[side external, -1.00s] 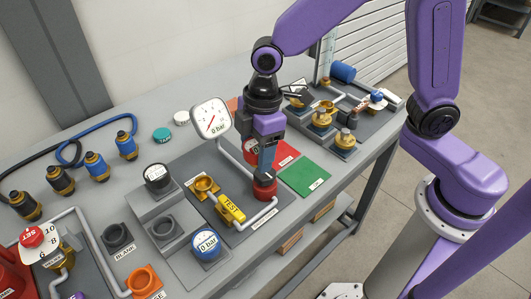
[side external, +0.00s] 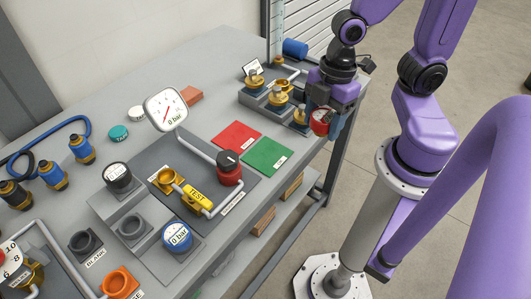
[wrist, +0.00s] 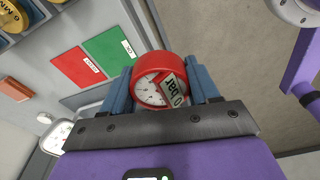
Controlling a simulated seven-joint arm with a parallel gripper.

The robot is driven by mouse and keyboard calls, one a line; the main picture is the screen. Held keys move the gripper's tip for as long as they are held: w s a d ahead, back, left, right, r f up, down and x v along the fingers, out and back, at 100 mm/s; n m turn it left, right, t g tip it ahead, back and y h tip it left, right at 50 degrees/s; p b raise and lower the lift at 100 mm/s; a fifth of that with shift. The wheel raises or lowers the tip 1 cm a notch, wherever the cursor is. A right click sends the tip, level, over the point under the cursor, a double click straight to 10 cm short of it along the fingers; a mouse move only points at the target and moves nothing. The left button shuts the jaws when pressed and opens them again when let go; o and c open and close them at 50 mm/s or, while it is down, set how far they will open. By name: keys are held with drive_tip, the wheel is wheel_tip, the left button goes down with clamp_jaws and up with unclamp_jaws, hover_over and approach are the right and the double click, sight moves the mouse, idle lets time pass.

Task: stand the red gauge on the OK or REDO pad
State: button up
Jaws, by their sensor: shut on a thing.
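My gripper (side external: 322,122) is shut on the red gauge (side external: 319,124), held at the table's right edge beside the brass fittings. In the wrist view the gauge (wrist: 158,80) sits between my two blue fingers (wrist: 162,88); its white face reads "0 bar" and looks toward the camera. Its underside is hidden. The green OK pad (side external: 268,154) lies flat and bare on the table to the left of my gripper, and shows in the wrist view (wrist: 108,55). The bare red REDO pad (side external: 236,135) lies beside it, also in the wrist view (wrist: 76,68).
A test station with a yellow TEST valve (side external: 200,198), a red knob (side external: 230,170) and a tall white gauge (side external: 166,108) stands left of the pads. Open floor lies past the table edge.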

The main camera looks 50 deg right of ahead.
drive_tip(key=shift+s+d, duration=0.2)
drive_tip(key=shift+w+f, duration=0.15)
drive_tip(key=w+a+f, duration=0.2)
drive_tip(key=w+f, duration=0.1)
drive_tip(key=w, duration=0.3)
hover_over(264, 155)
drive_tip(key=f, duration=0.6)
drive_tip(key=shift+s+d+f, duration=0.2)
drive_tip(key=shift+d, duration=0.1)
drive_tip(key=shift+w+f, duration=0.15)
drive_tip(key=shift+f, duration=1.5)
drive_tip(key=shift+f, duration=0.1)
drive_tip(key=o, duration=1.3)
